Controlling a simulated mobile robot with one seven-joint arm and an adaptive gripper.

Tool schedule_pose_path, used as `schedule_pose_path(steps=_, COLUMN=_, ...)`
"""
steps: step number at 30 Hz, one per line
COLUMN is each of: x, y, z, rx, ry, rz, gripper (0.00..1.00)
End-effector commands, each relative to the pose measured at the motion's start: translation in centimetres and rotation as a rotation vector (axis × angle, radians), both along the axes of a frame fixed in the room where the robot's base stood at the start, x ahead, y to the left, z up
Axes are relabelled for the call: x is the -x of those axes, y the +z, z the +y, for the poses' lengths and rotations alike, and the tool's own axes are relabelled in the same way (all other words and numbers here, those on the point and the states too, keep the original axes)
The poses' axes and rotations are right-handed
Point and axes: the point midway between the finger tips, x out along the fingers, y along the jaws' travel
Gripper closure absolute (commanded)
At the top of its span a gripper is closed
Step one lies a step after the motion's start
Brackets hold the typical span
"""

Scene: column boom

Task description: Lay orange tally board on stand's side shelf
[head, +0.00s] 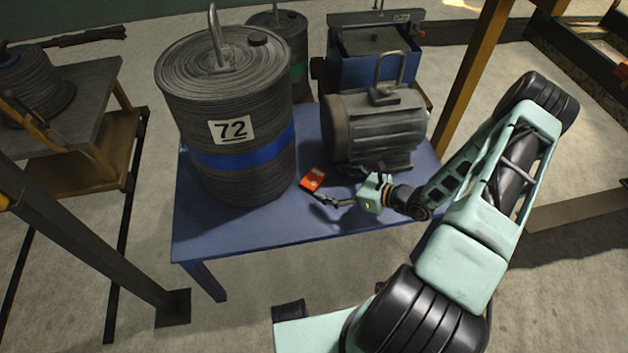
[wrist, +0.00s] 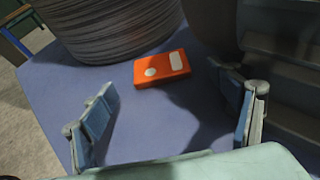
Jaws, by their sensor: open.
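The orange tally board (head: 313,179) lies on the blue table (head: 225,228), between the large drum and the grey motor. In the wrist view the orange tally board (wrist: 162,68) is a flat block with a white disc and a white label on top. My gripper (head: 334,201) is open and empty, close to the board on its near side. In the wrist view my gripper's fingers (wrist: 172,110) are spread wide, with the board ahead of and between them, apart from both. I cannot make out which surface is the stand's side shelf.
A large drum (head: 228,120) marked 72 stands left of the board. A grey motor (head: 375,125) stands to the right, with a blue machine (head: 372,55) and a smaller drum (head: 284,45) behind. A wooden stand (head: 75,130) with a cable coil is at the far left. A dark post (head: 85,240) rises before it.

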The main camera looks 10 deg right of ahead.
Motion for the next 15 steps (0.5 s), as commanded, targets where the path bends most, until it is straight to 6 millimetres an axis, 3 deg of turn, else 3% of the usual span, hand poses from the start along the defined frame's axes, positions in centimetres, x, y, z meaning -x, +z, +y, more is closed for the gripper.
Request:
schedule_pose_path(steps=9, x=-2.8, y=-2.0, z=2.9, rx=-0.002, ry=0.002, rz=-0.001, gripper=0.18)
schedule_pose_path(steps=15, x=-3.1, y=-1.9, z=3.1, rx=-0.001, ry=0.0, rz=0.0, gripper=0.18)
